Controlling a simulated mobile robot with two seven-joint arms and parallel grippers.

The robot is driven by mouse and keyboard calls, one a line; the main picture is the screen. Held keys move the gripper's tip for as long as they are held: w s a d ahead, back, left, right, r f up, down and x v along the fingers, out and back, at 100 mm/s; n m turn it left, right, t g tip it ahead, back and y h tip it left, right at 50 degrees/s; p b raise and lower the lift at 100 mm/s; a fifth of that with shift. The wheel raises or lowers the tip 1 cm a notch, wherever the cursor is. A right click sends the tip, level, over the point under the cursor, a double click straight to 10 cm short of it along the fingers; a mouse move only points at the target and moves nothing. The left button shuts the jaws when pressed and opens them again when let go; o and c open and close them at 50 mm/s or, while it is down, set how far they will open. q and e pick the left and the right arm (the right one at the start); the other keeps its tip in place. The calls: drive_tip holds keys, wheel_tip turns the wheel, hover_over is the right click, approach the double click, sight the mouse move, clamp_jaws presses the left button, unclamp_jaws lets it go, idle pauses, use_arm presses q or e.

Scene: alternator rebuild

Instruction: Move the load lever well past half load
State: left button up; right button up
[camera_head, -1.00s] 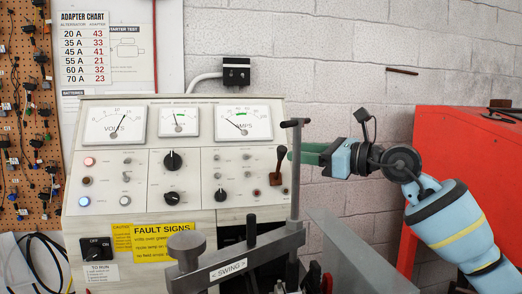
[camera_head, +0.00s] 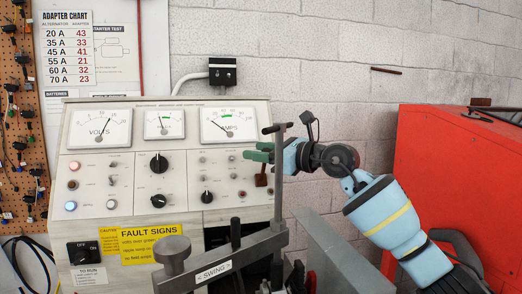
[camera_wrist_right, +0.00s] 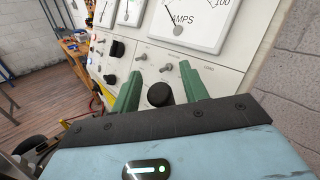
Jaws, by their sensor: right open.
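The load lever (camera_head: 261,178) is the red-brown lever at the right of the tester panel. Its lower part shows in the head view, and its top is hidden behind my green fingers. My right gripper (camera_head: 252,152) is open at the lever's upper end, with its fingers pointing left across the panel. Contact cannot be told. In the right wrist view my right gripper (camera_wrist_right: 162,90) has its two green fingers apart, with a round black knob (camera_wrist_right: 160,95) showing between them. I cannot tell whether this is the lever's knob or a panel knob. My left gripper is not in view.
The tester panel (camera_head: 130,190) has dials, switches and knobs. The amps meter (camera_head: 229,126) needle sits left of centre. A grey swing bar (camera_head: 230,252) and its upright post (camera_head: 279,195) stand in front of the panel, close to my right gripper. A red cabinet (camera_head: 450,180) stands at right.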

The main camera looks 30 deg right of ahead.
drive_tip(key=c, duration=0.5)
clamp_jaws()
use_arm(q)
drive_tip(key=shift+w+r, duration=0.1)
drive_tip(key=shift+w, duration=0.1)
